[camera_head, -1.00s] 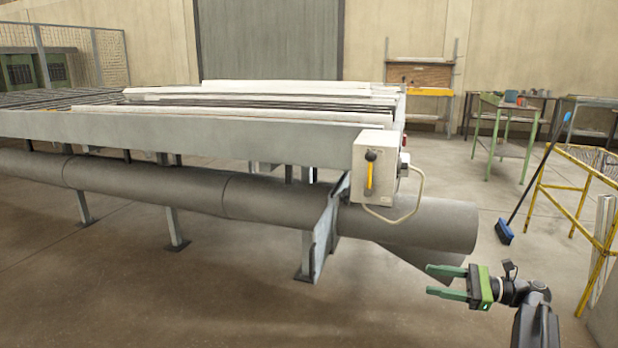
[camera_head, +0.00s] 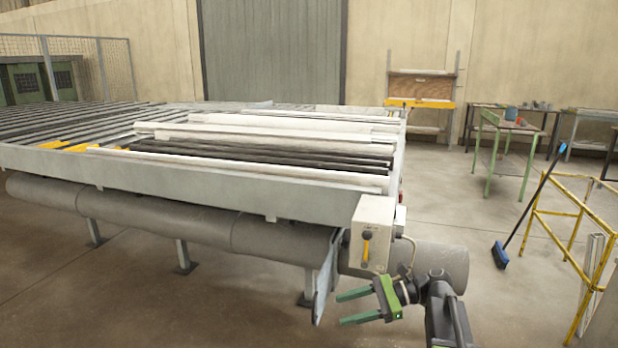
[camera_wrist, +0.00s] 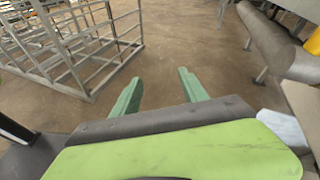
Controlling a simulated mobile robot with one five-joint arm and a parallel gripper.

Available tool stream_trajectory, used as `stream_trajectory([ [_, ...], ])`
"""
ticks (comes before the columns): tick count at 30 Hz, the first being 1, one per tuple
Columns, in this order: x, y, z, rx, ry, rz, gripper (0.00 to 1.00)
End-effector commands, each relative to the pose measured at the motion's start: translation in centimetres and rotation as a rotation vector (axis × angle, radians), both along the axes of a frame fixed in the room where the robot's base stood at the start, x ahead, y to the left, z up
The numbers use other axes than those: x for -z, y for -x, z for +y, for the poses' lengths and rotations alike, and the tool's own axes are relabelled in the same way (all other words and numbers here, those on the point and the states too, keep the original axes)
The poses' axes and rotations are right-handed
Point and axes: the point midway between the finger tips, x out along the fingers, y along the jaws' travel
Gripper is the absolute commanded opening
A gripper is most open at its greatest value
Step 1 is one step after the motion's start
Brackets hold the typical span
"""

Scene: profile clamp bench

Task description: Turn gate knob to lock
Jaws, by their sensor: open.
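The gate knob (camera_head: 366,248) is a yellow lever with a dark round hub. It sits on the front of a pale control box (camera_head: 374,218) at the right corner of the long grey bench. The yellow lever points downward from its hub. My gripper (camera_head: 348,308) is open and empty, with its green fingers pointing left. It is below the box in the head view, apart from the knob. In the wrist view my open green fingers (camera_wrist: 160,88) have only bare floor between them. The knob is not clearly visible there.
A grey bench (camera_head: 200,185) carries white and dark profiles. A thick grey pipe (camera_head: 280,243) runs beneath it. A metal rack (camera_wrist: 75,40) shows in the wrist view. A yellow rail frame (camera_head: 560,215) and a blue broom (camera_head: 501,255) stand right. Floor at front left is clear.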

Motion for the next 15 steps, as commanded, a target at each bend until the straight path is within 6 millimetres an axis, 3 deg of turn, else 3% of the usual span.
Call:
stream_trajectory([
  [1,-3.3,1.4,2.3,-0.045,0.075,-0.027,0.51],
  [4,-3.6,3.4,4.8,-0.135,0.241,-0.109,0.51],
  [8,-3.3,5.9,5.9,-0.282,0.460,-0.254,0.51],
  [11,-2.8,7.5,4.8,-0.432,0.648,-0.394,0.51],
  [15,-0.3,8.6,0.2,-0.677,0.890,-0.583,0.51],
])
